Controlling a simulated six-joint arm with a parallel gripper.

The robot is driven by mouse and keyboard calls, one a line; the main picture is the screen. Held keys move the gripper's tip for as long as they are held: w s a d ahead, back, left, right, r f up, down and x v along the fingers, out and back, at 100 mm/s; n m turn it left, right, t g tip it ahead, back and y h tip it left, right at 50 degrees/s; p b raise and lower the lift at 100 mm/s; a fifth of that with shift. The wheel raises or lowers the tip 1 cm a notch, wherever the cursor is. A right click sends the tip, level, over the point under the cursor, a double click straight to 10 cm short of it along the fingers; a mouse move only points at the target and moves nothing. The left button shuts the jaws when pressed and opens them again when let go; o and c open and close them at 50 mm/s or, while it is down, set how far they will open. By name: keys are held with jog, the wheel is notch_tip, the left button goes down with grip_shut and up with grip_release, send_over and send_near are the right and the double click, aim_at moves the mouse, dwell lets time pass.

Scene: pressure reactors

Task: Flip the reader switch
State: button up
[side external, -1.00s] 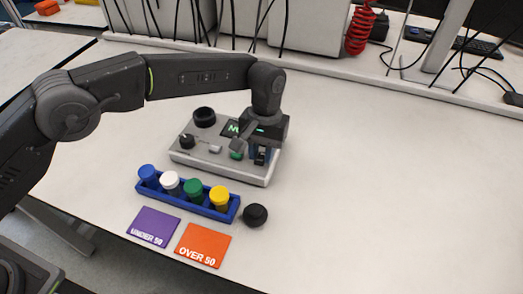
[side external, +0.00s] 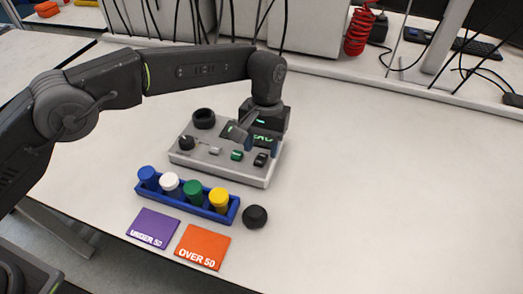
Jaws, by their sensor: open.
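The reader (side external: 222,168) is a grey box with a dark screen (side external: 262,138) showing green characters, partly hidden by my gripper. On its top are a black rocker switch (side external: 261,159) at the right, a green button (side external: 237,155), a small light-coloured toggle (side external: 215,151), a black knob (side external: 187,142) and a black ring-shaped holder (side external: 204,118). Which control is the reader switch is not labelled legibly. My gripper (side external: 246,140) is open over the back right of the reader, its fingers pointing down, apart from the rocker.
A blue rack (side external: 230,216) holds several vials with blue, white, green and yellow caps in front of the reader. A black round object (side external: 255,216) sits to its right. A purple UNDER 50 card (side external: 154,227) and an orange OVER 50 card (side external: 203,247) lie nearer. The table's right side is clear.

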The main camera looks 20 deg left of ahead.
aim_at(263, 153)
jog(key=shift+v, duration=2.55)
jog(key=shift+a+r, duration=0.1)
jog(key=shift+r, duration=0.05)
jog(key=s+a+r+t+h, duration=0.1)
jog(key=s+a+r+t, duration=0.15)
jog(key=a+r, duration=0.55)
jog(key=s+a+r+t, duration=0.1)
jog(key=s+a+r, duration=0.3)
jog(key=a+r, duration=0.5)
jog(key=s+a+f+t, duration=0.2)
jog(key=s+a, duration=0.4)
jog(key=s, duration=0.4)
jog(key=s+a+f+t+y, duration=0.1)
jog(key=s+a+f+t, duration=0.1)
jog(key=s+a, duration=0.5)
jog(key=s+f, duration=0.1)
jog(key=s, duration=0.3)
